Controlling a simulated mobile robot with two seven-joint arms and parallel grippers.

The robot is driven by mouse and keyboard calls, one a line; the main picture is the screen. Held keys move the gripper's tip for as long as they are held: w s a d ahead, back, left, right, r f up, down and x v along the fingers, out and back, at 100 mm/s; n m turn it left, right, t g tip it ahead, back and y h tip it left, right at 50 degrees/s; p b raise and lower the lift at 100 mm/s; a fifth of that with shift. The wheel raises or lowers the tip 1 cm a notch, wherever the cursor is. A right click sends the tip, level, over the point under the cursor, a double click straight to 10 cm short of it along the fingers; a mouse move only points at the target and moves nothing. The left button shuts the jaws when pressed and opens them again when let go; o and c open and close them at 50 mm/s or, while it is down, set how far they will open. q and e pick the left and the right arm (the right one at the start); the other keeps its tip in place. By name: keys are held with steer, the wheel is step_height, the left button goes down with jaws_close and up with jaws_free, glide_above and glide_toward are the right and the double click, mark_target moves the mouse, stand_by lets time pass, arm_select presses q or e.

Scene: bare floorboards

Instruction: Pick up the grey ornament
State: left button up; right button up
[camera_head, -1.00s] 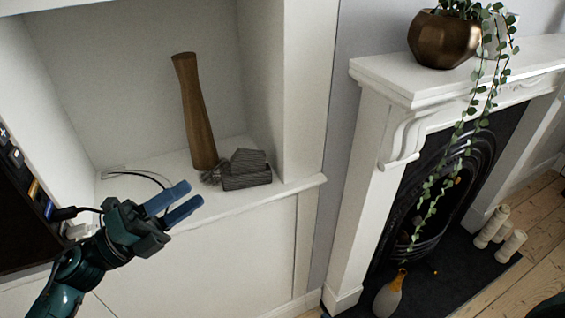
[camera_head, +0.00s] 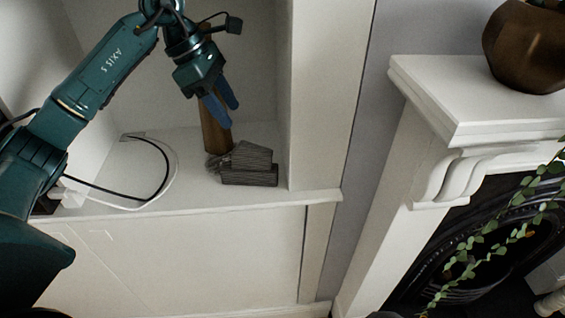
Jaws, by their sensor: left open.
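The grey ornament (camera_head: 249,164), a dark grey ridged block shape, sits on the white alcove shelf close to its right side wall. My left gripper (camera_head: 226,112) is open and empty, with its blue fingers pointing down. In the picture it is above and slightly left of the ornament and apart from it. The fingers partly cover a tall brown wooden vase (camera_head: 213,133) that stands behind the ornament. My right gripper is not in view.
Black and white cables (camera_head: 150,185) lie on the shelf (camera_head: 190,196) to the left. The alcove's right wall stands close beside the ornament. A white mantelpiece (camera_head: 470,75) with a bronze pot (camera_head: 527,45) and trailing plant is at right.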

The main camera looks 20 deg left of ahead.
mark_target(248, 145)
arm_select(q)
steer(key=x, duration=0.4)
steer(key=p+x, duration=0.1)
steer(key=x, duration=0.2)
steer(key=shift+w+a+f, duration=0.1)
steer(key=shift+a+f, duration=0.1)
steer(key=shift+a, duration=0.05)
steer(key=shift+w+a+p+x, duration=0.15)
steer(key=shift+p+x, duration=0.2)
steer(key=shift+x, duration=1)
steer(key=shift+w+a+p+x, duration=0.15)
steer(key=shift+p+x, duration=0.15)
steer(key=shift+x, duration=1.05)
steer(key=shift+s+f, duration=0.1)
steer(key=shift+f, duration=0.05)
jaws_close()
